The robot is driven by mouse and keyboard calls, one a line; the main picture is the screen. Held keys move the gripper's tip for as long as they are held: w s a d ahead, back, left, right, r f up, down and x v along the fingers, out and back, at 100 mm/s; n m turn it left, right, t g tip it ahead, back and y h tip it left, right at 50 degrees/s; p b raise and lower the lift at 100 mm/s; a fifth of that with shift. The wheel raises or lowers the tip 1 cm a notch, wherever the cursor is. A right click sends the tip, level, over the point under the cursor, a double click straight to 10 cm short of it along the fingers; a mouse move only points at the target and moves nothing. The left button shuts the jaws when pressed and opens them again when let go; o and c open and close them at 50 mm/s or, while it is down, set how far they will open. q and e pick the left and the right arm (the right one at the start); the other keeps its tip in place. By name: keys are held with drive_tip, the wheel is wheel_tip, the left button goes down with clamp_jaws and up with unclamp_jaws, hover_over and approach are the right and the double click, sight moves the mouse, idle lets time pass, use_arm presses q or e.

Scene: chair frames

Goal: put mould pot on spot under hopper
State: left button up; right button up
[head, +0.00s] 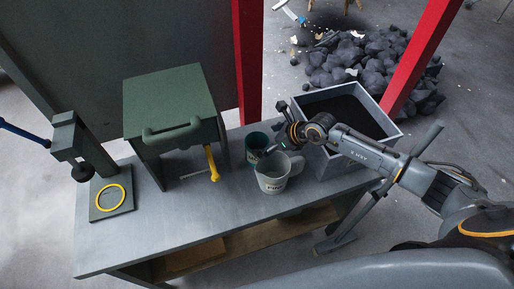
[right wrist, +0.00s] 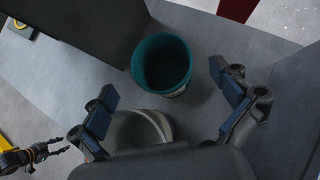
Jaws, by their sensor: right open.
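A dark pot with a teal inside (head: 257,142) stands upright on the bench, and a pale grey lettered pot (head: 272,180) stands just in front of it. I cannot tell which is the mould pot. My right gripper (head: 286,127) is open and empty, above and beside the teal pot. In the right wrist view, the teal pot (right wrist: 162,62) lies beyond the open fingers, and the grey pot is partly hidden by the gripper. The green hopper-like box (head: 170,103) stands left of the pots. What appears to be my left gripper (right wrist: 48,150) shows at the lower left there.
A yellow lever (head: 212,163) sticks out beside the green box. A plate with a yellow ring (head: 111,199) lies at the bench's left end, under a press-like arm. A grey bin of black material (head: 352,100) stands right of the pots. The bench front (head: 180,229) is clear.

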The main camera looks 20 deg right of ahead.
sight(258, 141)
drive_tip(key=shift+p+x, duration=0.45)
drive_tip(key=shift+x, duration=1.75)
drive_tip(key=shift+d, duration=0.1)
drive_tip(key=shift+r, duration=0.1)
drive_tip(key=shift+c, duration=0.2)
